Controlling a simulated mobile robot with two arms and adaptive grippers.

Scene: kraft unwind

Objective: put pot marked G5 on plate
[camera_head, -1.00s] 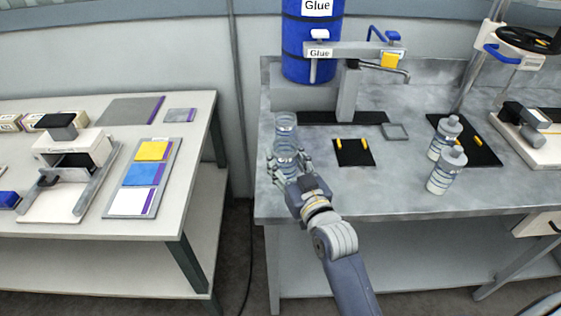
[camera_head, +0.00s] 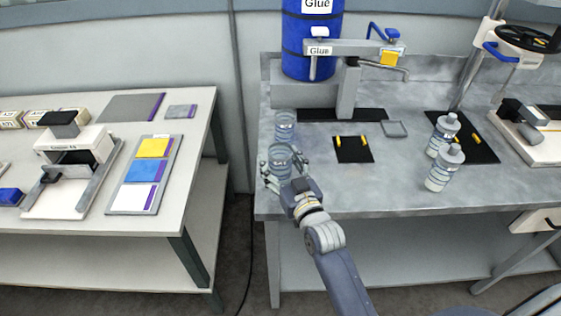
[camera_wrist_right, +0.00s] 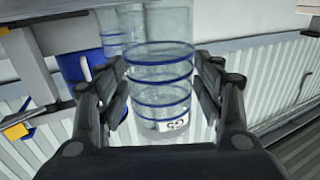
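The clear pot with blue rings (camera_head: 280,153) stands near the left front edge of the grey bench. In the right wrist view the pot (camera_wrist_right: 160,80) carries a white label reading G5. My right gripper (camera_head: 284,172) is open around it, one finger on each side, with small gaps showing in the wrist view (camera_wrist_right: 163,95). A second clear pot (camera_head: 285,122) stands just behind it. A black square plate with two yellow marks (camera_head: 353,155) lies to the right on the bench, empty. My left gripper is not in view.
A blue glue drum (camera_head: 308,45) and a dispenser arm (camera_head: 345,95) stand behind. Two labelled bottles (camera_head: 444,168) stand at right near a black mat (camera_head: 478,145). A small grey square (camera_head: 394,129) lies near the black plate. Another table (camera_head: 90,212) is at left.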

